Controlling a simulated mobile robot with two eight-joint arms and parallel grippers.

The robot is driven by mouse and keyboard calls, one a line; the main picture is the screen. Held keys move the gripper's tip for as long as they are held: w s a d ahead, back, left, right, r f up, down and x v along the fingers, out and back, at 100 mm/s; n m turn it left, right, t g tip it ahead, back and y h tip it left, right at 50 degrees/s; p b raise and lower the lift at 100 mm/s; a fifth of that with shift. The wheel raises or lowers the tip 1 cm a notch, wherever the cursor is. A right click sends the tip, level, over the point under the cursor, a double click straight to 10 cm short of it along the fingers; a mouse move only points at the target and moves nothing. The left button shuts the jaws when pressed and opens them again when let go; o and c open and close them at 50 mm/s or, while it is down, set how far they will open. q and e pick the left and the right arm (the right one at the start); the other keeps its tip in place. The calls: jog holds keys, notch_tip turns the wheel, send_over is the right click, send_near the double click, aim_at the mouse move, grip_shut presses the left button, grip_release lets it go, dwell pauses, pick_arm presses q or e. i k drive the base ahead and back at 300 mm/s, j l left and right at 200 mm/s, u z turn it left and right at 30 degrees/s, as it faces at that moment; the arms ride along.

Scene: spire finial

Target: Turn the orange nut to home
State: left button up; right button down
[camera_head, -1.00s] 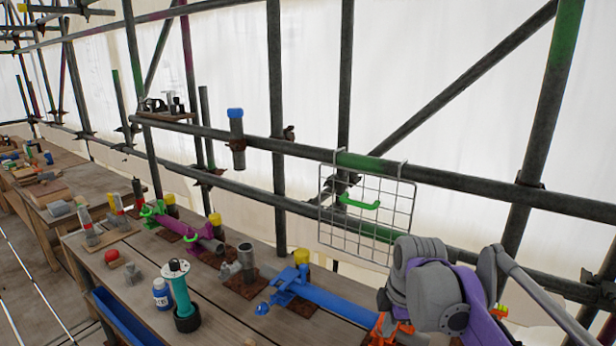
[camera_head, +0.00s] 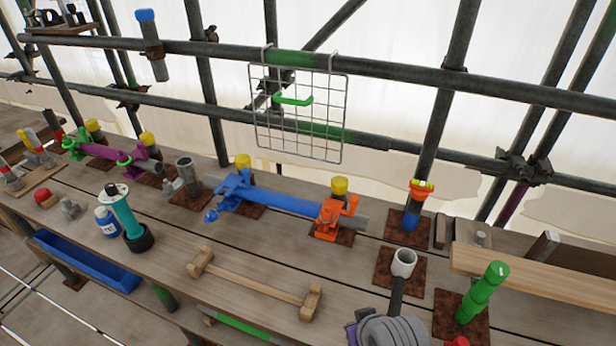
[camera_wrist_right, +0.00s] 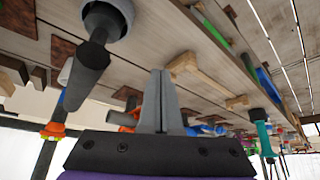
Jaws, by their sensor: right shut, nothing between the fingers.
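In the head view an orange clamp (camera_head: 331,216) with a small upright part sits around the right end of the blue tube (camera_head: 285,200). An orange-and-yellow collar (camera_head: 421,187) sits around a grey post with a blue foot, farther right. I cannot tell which orange part is the nut. In the right wrist view the collar (camera_wrist_right: 52,130) shows at left, and orange parts (camera_wrist_right: 122,120) show partly behind my fingers. My right gripper (camera_wrist_right: 161,76) is shut and empty, apart from both. Its fingers are not clear in the head view. My left gripper is out of view.

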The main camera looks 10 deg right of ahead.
aim_at(325, 218)
jog(key=i+j, duration=0.25)
jog(key=j, duration=0.15)
jog(key=i+j, duration=0.2)
jog(key=j, duration=0.2)
jog(key=i+j+z, duration=0.1)
jog(key=z, duration=0.3)
jog(key=j+z, duration=0.2)
jog(key=z, duration=0.2)
jog(key=i+j+z, duration=0.1)
jog(key=z, duration=0.75)
jog(key=k+j+u, duration=0.15)
jog(key=u, duration=0.3)
jog(key=k, duration=0.05)
